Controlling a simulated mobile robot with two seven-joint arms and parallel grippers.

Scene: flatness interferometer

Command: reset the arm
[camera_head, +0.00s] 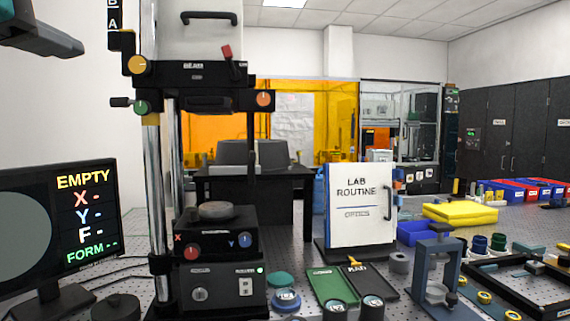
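A dark grey part of my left arm, seemingly the gripper end (40,38), comes in at the top left corner. It hangs in the air above the monitor and left of the interferometer. Its fingers are not clear enough to tell whether they are open or shut, and nothing is seen held in it. My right gripper is not in view. The interferometer (210,75) stands upright on the perforated bench, with a grey round disc (215,210) on its stage.
A monitor (62,225) reading EMPTY stands at left. Green and black trays (328,284), a LAB ROUTINE board (356,206), a blue-grey press stand (438,262) and a black frame (525,290) crowd the centre and right. A yellow case (460,213) lies behind.

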